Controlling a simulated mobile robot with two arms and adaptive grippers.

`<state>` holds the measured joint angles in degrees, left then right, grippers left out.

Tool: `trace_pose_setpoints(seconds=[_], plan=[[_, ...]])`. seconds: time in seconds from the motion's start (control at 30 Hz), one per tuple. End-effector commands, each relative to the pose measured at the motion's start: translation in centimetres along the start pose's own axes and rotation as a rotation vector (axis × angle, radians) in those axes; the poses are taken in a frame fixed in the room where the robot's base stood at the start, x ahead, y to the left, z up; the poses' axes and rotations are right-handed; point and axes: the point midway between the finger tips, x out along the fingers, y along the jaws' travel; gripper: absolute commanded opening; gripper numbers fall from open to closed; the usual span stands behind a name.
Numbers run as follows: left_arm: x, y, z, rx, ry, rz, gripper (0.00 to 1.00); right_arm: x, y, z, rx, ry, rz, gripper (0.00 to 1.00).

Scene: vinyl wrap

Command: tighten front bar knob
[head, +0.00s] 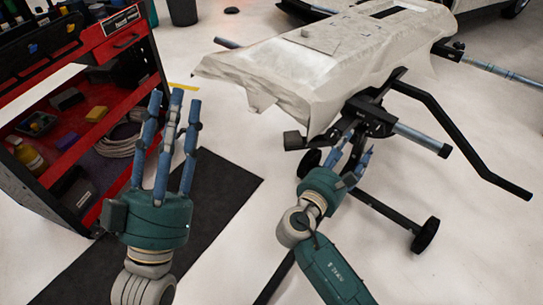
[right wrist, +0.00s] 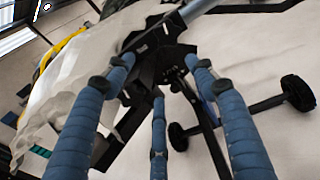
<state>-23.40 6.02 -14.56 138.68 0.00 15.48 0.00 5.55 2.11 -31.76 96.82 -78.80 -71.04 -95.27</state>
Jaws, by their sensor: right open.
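The black stand bracket (head: 372,118) sits under the near end of the wrapped panel (head: 300,65), with a grey-blue front bar (head: 420,138) coming out to its right. I cannot clearly make out the knob itself at this bracket. My right gripper (head: 352,152) is open just below and in front of the bracket, its fingers pointing up at it. In the right wrist view the spread fingers (right wrist: 160,75) surround the view of the bracket (right wrist: 155,55), and nothing is visibly held. My left gripper (head: 173,98) is open and empty, fingers up, left of the stand.
A red tool cart (head: 120,75) with shelves of supplies stands at the left. A dark mat (head: 215,195) lies on the pale floor. A bent black stand leg (head: 470,150) and a wheel (head: 425,235) are right of my right arm.

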Motion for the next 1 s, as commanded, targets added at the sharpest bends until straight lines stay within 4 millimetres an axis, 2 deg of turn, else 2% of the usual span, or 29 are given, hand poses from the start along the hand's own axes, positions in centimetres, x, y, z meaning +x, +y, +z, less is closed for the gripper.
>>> trace_pose_setpoints(seconds=[0.03, 0.2, 0.5, 0.77, 1.0], plan=[[-0.5, 0.0, 0.6, 0.0, -0.001, 0.0, 0.4, -0.1, 0.6, -1.2, 0.043, 0.022, 0.036, 0.56], [-1.2, 0.0, 1.4, 0.0, 0.0, 0.0, 0.4, -0.8, 3.2, -3.3, 0.218, 0.102, 0.166, 0.56], [-2.6, 0.0, 3.0, 0.0, 0.0, 0.0, 0.4, -3.5, 8.1, -5.4, 0.574, 0.265, 0.398, 0.56], [-3.8, 0.0, 4.5, 0.0, 0.0, 0.0, 0.4, -7.2, 11.6, -5.1, 0.917, 0.423, 0.591, 0.56], [-4.8, -0.1, 5.8, 0.0, 0.0, 0.0, 0.4, -11.0, 13.5, -2.9, 1.228, 0.568, 0.758, 0.56]])
